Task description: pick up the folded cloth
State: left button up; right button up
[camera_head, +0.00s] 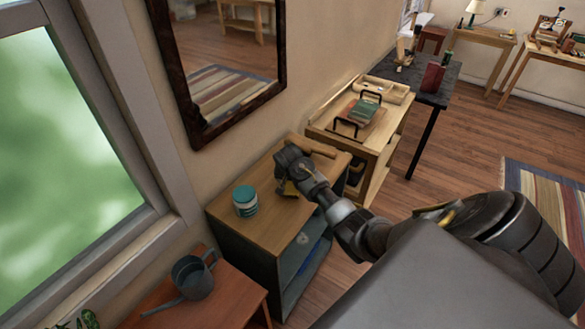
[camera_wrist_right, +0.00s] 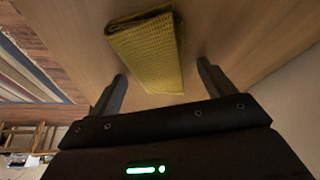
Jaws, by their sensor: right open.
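The folded cloth (camera_wrist_right: 150,52) is mustard yellow with a waffle weave and lies flat on a wooden cabinet top (camera_head: 268,222). In the head view only a small part of the cloth (camera_head: 289,188) shows beside my right gripper (camera_head: 284,178), which hides the rest. In the right wrist view my right gripper (camera_wrist_right: 161,72) is open and empty. The near end of the cloth lies between the directions of its two fingers, and most of the cloth extends beyond the fingertips. I cannot tell the height of the fingertips above the top. My left gripper is not in view.
A teal and white tin (camera_head: 245,201) stands on the same top, left of my gripper. A wooden cylinder (camera_head: 319,149) lies at its far edge. A grey watering can (camera_head: 192,278) is on a lower red-brown table. A tray with books (camera_head: 363,111) stands beyond. A wall borders the left side.

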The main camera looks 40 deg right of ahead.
jog(key=c, duration=1.1)
jog(key=shift+r, duration=0.15)
jog(key=shift+r, duration=0.2)
notch_tip(320, 180, up, 3)
jog(key=shift+a+f+b, duration=0.1)
jog(key=shift+f+b, duration=0.05)
jog(key=shift+b, duration=0.55)
jog(key=s+a+r, duration=0.1)
jog(key=s+r, duration=0.1)
jog(key=r, duration=0.1)
jog(key=s+a+r, duration=0.1)
jog(key=s+r, duration=0.1)
jog(key=shift+a+r+b, duration=0.2)
jog(key=shift+a+b, duration=0.15)
jog(key=s+a+r, duration=0.1)
jog(key=s, duration=0.1)
jog(key=s+a+r+p, duration=0.1)
jog(key=s+a+r, duration=0.1)
jog(key=s, duration=0.1)
jog(key=s+a+r+p, duration=0.1)
jog(key=s+a, duration=0.1)
jog(key=shift+s+a+r, duration=0.15)
jog(key=shift+s+a, duration=0.05)
